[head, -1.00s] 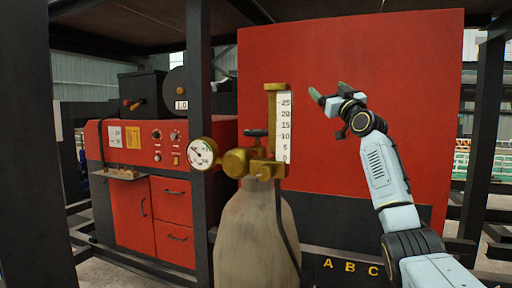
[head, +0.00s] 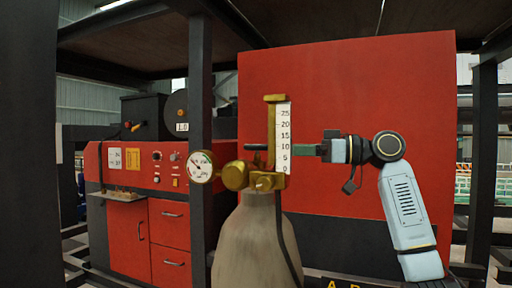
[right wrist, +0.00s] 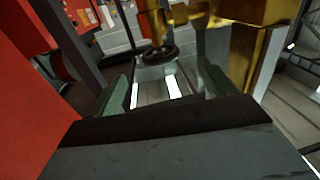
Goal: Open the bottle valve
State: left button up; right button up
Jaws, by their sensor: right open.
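The grey gas bottle (head: 250,245) stands upright in the head view, topped by a brass regulator (head: 236,175) with a round gauge (head: 201,167) and a numbered scale (head: 283,135). The black valve handwheel (head: 256,147) sits behind the brass fitting. My right gripper (head: 300,150) points left at wheel height, its fingertips just right of the scale in the picture. In the right wrist view the open jaws (right wrist: 165,85) have green fingers with nothing between them; the black wheel (right wrist: 160,54) lies ahead, apart from the fingertips. My left gripper is out of view.
A red panel (head: 350,90) stands behind the bottle and my right arm. A red cabinet (head: 125,225) with drawers and knobs is at the left. A dark post (head: 200,100) rises left of the bottle. Brass parts (right wrist: 245,50) lie close to the right finger in the wrist view.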

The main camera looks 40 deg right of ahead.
aim_at(245, 148)
jog(key=p+x, duration=0.2)
jog(key=x, duration=0.7)
jog(key=shift+w+a, duration=0.2)
jog(key=shift+w, duration=0.15)
jog(key=shift+c, duration=0.2)
jog(key=c, duration=0.9)
jog(key=shift+r+n+g+y+p, duration=0.15)
jog(key=shift+n+g+y+p, duration=0.65)
jog(key=shift+y+p, duration=0.3)
jog(key=n+g+y+p, duration=0.2)
jog(key=g+p, duration=0.1)
jog(key=n+g+y+p, duration=0.2)
jog(key=n+g+p, duration=0.1)
jog(key=shift+s+r, duration=0.1)
jog(key=shift+r, duration=0.05)
jog(key=n+g+y+p, duration=0.1)
jog(key=n+g+p, duration=0.1)
jog(key=g+p, duration=0.1)
jog(key=shift+f+n+g+y+p, duration=0.2)
jog(key=shift+n+g+y+p, duration=0.15)
jog(key=shift+g, duration=0.25)
jog(key=shift+f, duration=0.1)
